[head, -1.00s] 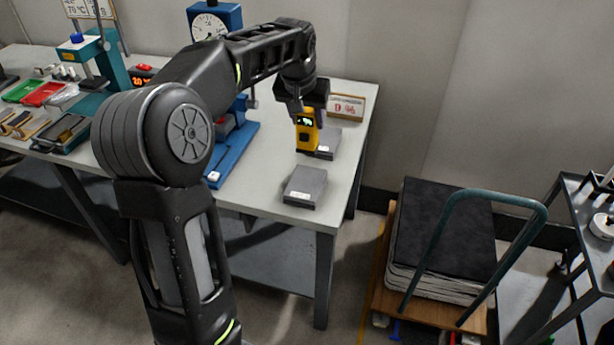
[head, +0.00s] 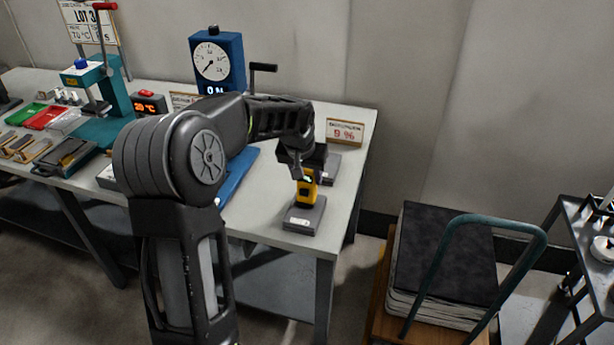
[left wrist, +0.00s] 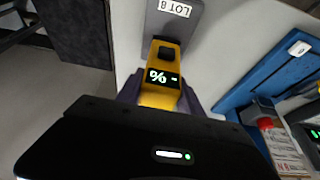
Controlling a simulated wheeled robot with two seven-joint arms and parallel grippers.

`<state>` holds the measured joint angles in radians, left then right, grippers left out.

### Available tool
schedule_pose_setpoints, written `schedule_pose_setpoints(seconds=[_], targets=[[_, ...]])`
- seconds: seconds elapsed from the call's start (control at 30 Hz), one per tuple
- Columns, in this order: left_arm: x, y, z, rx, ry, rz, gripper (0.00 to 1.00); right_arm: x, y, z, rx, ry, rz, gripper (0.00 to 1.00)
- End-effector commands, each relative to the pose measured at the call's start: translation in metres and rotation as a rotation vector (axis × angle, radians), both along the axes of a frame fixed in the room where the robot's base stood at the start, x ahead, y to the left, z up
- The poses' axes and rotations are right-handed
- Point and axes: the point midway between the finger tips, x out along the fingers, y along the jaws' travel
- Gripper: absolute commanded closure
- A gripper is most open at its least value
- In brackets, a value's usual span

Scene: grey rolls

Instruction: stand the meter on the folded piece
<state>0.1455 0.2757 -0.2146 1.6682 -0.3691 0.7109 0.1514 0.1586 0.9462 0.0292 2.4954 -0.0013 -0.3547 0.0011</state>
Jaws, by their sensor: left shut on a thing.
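The yellow meter (head: 308,188) with a dark display is held by my left gripper (head: 303,172), whose fingers are shut on its upper part. In the left wrist view the meter (left wrist: 163,56) shows a lit "%" display between the fingers (left wrist: 160,98). A flat grey folded piece (head: 301,222) with a white label lies near the table's front right corner. The meter's lower end is over this piece; I cannot tell whether they touch. In the left wrist view the grey piece (left wrist: 185,28) is labelled "LOT 8". My right gripper is out of view.
A second grey piece (head: 331,166) lies behind, near a small sign (head: 345,132). A blue gauge stand (head: 217,62) and teal press (head: 110,88) stand to the left. The table's right edge is close. A cart with stacked dark sheets (head: 446,250) stands beyond it.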

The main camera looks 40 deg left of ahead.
Motion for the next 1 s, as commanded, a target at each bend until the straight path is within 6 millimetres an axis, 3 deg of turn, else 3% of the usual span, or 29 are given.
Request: schedule_pose_setpoints(seconds=[0.47,0.5,0.73,1.0], targets=[[0.0002,0.0002,-0.0130,0.000,-0.002,0.001,1.00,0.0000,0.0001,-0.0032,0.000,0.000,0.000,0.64],[0.0000,0.0001,-0.0121,0.000,-0.001,0.001,0.54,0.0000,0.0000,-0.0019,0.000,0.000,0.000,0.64],[-0.0001,0.0001,-0.0118,0.000,0.000,0.001,0.35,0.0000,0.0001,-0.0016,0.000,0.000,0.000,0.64],[-0.0001,0.0002,-0.0108,0.000,0.000,0.001,0.35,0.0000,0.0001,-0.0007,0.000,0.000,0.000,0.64]])
